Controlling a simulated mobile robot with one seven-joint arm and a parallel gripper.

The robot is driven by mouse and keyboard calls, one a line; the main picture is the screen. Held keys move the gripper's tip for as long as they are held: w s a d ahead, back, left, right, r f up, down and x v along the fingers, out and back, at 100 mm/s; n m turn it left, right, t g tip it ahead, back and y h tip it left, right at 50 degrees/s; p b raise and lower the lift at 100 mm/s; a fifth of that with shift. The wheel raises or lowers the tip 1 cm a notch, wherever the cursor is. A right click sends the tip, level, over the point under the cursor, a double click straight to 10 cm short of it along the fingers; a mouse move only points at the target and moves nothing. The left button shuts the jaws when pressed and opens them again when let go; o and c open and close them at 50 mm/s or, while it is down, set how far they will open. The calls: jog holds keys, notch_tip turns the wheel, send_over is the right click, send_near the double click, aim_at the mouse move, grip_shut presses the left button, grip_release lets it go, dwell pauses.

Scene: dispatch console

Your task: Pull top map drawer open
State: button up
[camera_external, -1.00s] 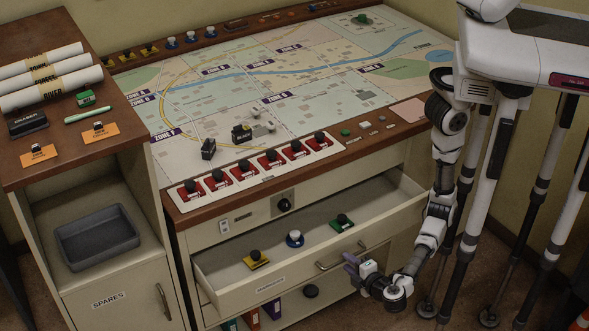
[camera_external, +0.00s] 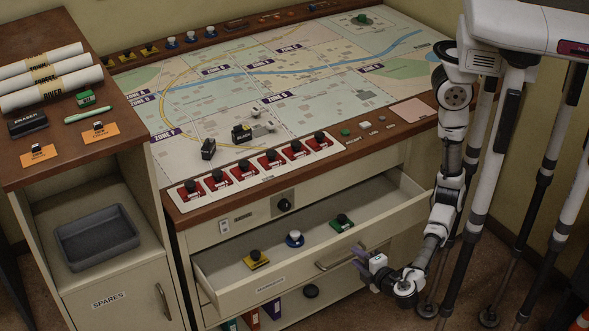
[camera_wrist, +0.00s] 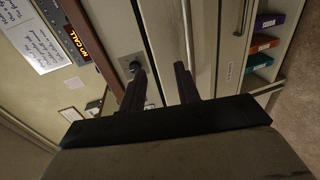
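The map drawer (camera_external: 215,283) is pulled well out of the console, below the front panel with the black knob. Inside lie a yellow piece (camera_external: 257,260), a blue piece (camera_external: 295,239) and a green piece (camera_external: 341,222). Its bar handle (camera_external: 333,262) is on the front face. My gripper (camera_external: 361,262) is just right of the handle and appears apart from it. In the wrist view, my gripper (camera_wrist: 160,82) has its two dark fingers spread. A long bar handle (camera_wrist: 187,30) runs behind the tip of the right finger; nothing shows gripped.
The map table (camera_external: 300,85) with red switches is above the drawer. Colored binders (camera_external: 252,318) stand on the open shelf below. The spares cabinet (camera_external: 110,300) stands at left, with a grey tray (camera_external: 97,238).

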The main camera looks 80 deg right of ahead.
aim_at(317, 250)
jog(key=shift+r+b, duration=0.35)
jog(key=shift+r, duration=0.8)
